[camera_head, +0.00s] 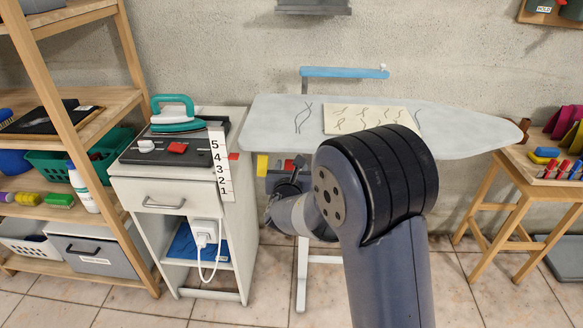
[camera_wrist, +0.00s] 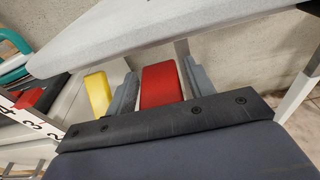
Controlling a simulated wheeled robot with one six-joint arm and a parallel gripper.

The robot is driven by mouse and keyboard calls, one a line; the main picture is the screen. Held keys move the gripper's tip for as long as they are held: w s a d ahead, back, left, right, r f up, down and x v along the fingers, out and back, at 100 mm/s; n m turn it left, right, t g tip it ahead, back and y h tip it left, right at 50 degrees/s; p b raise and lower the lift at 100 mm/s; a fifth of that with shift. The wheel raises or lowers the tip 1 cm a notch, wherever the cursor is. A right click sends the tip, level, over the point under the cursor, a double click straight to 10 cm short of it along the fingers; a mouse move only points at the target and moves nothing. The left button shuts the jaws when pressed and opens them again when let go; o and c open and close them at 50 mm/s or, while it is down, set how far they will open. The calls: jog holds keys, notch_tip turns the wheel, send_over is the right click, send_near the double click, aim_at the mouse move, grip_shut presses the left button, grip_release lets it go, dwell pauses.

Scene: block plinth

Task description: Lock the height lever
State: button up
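The ironing board (camera_head: 270,113) stands against the wall with a patterned cloth on it. Under its left part are a yellow part (camera_head: 262,165) and a red part (camera_head: 289,166); I cannot tell from the pictures which is the height lever. In the wrist view the red part (camera_wrist: 160,87) is between the two fingers of my gripper (camera_wrist: 160,68), and the yellow part (camera_wrist: 97,95) is just left of the left finger. The fingers are apart, with narrow gaps beside the red part. Whether they touch it is unclear. My arm hides much of the gripper in the head view.
A number strip (camera_head: 220,165) marked 1 to 5 stands left of the board, with a red pointer (camera_head: 233,156) near 4. A cabinet (camera_head: 150,190) carries a green iron (camera_head: 175,115). The board's underside (camera_wrist: 150,55) is close above my fingers. A wooden side table (camera_head: 510,165) stands right.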

jog(key=shift+o, duration=0.6)
jog(key=s+r, duration=0.1)
jog(key=s, duration=0.9)
jog(key=shift+s+a+r, duration=0.15)
jog(key=shift+s+r, duration=0.2)
jog(key=shift+w, duration=0.15)
jog(key=w, duration=0.3)
jog(key=w+f, duration=0.1)
jog(key=w, duration=0.3)
jog(key=w+f, duration=0.1)
jog(key=w, duration=0.2)
jog(key=shift+w+d, duration=0.2)
jog(key=shift+w, duration=0.15)
jog(key=shift+s+f+t+b, duration=0.1)
jog(key=shift+f+t+b, duration=0.2)
jog(key=shift+b, duration=0.4)
jog(key=shift+r+t+b, duration=0.15)
jog(key=shift+t+b, duration=0.25)
jog(key=shift+r, duration=0.15)
